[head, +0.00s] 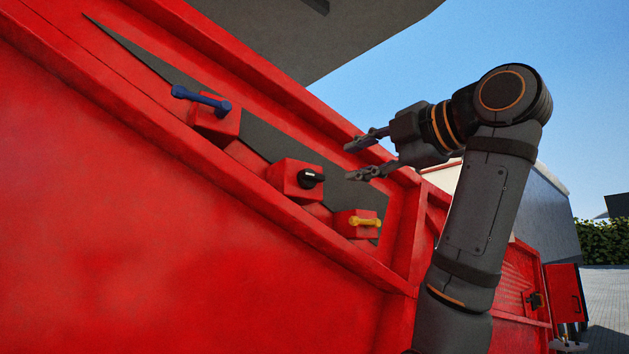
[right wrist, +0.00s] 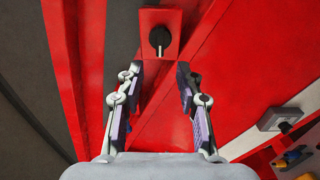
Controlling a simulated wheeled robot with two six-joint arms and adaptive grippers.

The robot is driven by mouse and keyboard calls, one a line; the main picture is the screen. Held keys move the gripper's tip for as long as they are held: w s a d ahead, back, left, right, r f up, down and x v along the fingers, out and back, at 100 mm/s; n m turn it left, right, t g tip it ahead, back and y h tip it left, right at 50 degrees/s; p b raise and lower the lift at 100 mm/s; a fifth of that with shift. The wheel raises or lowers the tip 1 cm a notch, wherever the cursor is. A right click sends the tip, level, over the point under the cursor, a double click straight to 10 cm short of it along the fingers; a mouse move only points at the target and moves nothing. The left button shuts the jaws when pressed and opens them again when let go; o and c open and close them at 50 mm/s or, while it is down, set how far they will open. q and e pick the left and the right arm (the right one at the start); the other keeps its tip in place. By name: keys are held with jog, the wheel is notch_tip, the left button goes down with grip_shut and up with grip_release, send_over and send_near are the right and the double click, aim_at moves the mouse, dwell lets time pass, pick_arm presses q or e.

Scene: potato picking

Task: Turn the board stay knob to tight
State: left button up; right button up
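A black knob (head: 311,178) sits on a red box (head: 290,182) on the sloping red side of the machine. No lettering is readable, so I cannot tell from a label whether it is the board stay knob. In the right wrist view a black knob (right wrist: 159,37) with a pale pointer line is on a red plate, just beyond my fingertips. My right gripper (head: 351,161) is open and empty, to the right of the knob and apart from it. Its spread fingers also show in the right wrist view (right wrist: 158,75). My left gripper is not in view.
A blue lever (head: 200,100) on a red box is up and left of the knob. A yellow handle (head: 364,221) on another box is below right. In the right wrist view a grey-plated control (right wrist: 281,118) stands at the right. Raised red rails edge the panel.

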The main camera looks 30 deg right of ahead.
aim_at(316, 176)
jog(key=w+p, duration=0.1)
jog(key=w, duration=0.2)
jog(key=w+p, duration=0.1)
jog(key=w, duration=0.2)
jog(key=w+p, duration=0.1)
jog(key=w, duration=0.2)
jog(key=shift+w+a+r+p, duration=0.1)
jog(key=shift+w+a+p, duration=0.2)
jog(key=shift+a, duration=0.1)
jog(key=shift+w, duration=0.5)
jog(key=shift+s, duration=0.1)
grip_shut()
